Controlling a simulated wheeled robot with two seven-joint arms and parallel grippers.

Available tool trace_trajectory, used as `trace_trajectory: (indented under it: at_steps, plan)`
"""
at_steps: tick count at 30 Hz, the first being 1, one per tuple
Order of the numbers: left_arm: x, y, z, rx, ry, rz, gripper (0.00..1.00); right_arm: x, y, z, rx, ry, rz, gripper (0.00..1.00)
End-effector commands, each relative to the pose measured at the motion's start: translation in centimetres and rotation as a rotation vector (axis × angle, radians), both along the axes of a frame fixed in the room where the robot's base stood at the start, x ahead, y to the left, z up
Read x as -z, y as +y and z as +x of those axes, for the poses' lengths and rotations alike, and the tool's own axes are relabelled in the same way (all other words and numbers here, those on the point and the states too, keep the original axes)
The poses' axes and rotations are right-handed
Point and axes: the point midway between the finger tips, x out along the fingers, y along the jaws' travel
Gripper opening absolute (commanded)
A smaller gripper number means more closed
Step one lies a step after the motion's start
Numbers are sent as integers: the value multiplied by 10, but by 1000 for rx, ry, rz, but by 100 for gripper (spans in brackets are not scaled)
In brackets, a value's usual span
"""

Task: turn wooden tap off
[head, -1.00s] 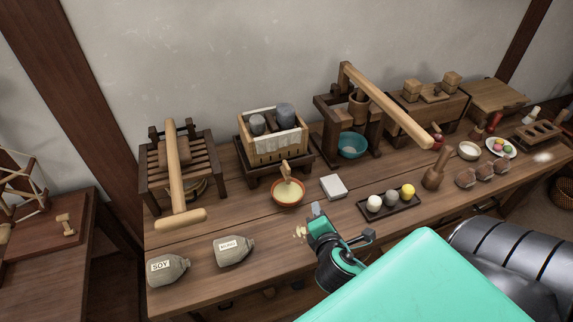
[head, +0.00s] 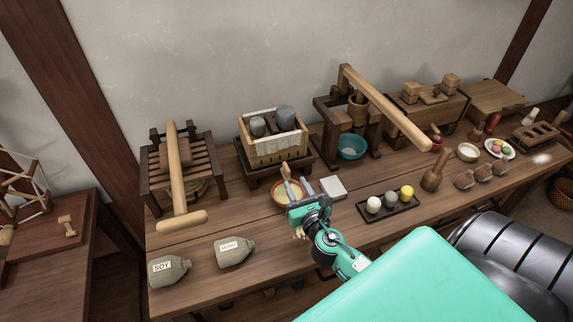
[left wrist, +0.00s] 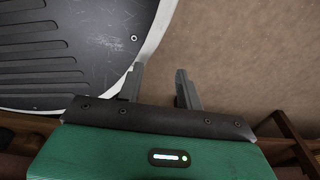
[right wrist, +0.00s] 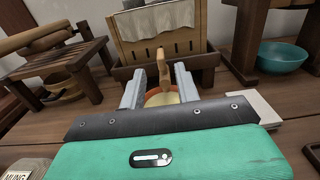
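The wooden tap (right wrist: 162,62) stands at the front of the dark tray under the slatted wooden box (right wrist: 160,35), its lower part above a terracotta-rimmed bowl of pale liquid (right wrist: 160,97). In the head view the tap (head: 287,170) shows small behind the fingertips. My right gripper (head: 297,188) is open, its fingers pointing toward the tap and over the bowl (head: 275,193). In the right wrist view the tap lies between the two fingers in the picture, beyond their tips; contact does not show. My left gripper (left wrist: 158,85) is open and empty above the floor, out of the head view.
A lever press with a teal bowl (head: 351,152) stands behind.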

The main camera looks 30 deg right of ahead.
Motion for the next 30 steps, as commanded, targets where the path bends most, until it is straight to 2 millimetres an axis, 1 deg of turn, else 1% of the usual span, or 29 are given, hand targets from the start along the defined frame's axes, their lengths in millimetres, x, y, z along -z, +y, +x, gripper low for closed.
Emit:
trace_trajectory:
  at_steps: [1, 9, 15, 21, 29, 30]
  plan:
    - [-2, 0, -2, 0, 1, 0, 36, -3, -2, 9, 0, -2, 0, 33]
    - [-2, 1, -9, 1, 8, 1, 36, -2, -13, 53, 1, -1, 1, 33]
    - [-2, 2, -11, 2, 8, 1, 36, -1, -18, 75, 1, 0, 2, 33]
    - [-1, 3, -14, 2, 11, 3, 36, 0, -20, 84, 1, 1, 2, 33]
    - [-1, 2, -14, 2, 11, 2, 36, 0, -20, 84, 1, 1, 2, 33]
    - [-1, 2, -14, 2, 11, 2, 36, 0, -20, 84, 1, 1, 2, 25]
